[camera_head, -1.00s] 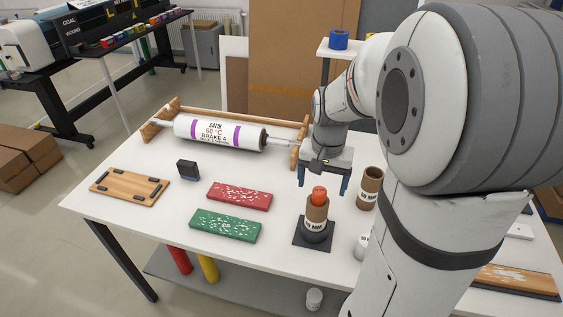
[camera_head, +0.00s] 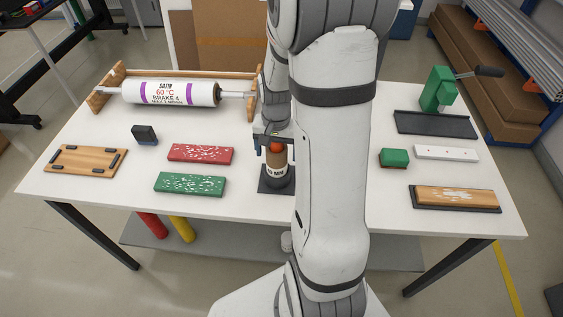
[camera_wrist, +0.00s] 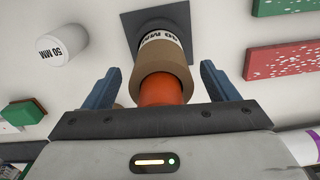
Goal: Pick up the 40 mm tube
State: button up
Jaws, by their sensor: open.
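The brown cardboard tube (camera_head: 277,161) with a white label stands upright on a dark square base (camera_head: 275,186), near the table's front edge. Its label is only partly readable. An orange-red piece (camera_head: 276,147) shows at its top end. The tube also shows in the wrist view (camera_wrist: 164,66), with the orange-red piece (camera_wrist: 160,92) nearer the camera. My gripper (camera_wrist: 160,68) is open, with one blue finger on each side of the tube and gaps visible on both sides. In the head view my gripper (camera_head: 273,141) is at the tube's upper part, partly hidden by my arm.
A white cylinder marked 50 MM (camera_wrist: 62,45) stands close by. Another brown tube (camera_wrist: 125,99) shows partly behind one finger. A red board (camera_head: 200,153) and a green board (camera_head: 189,183) lie left of the tube. A roller (camera_head: 170,93) rests in a wooden stand behind.

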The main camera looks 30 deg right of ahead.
jog(key=c, duration=1.4)
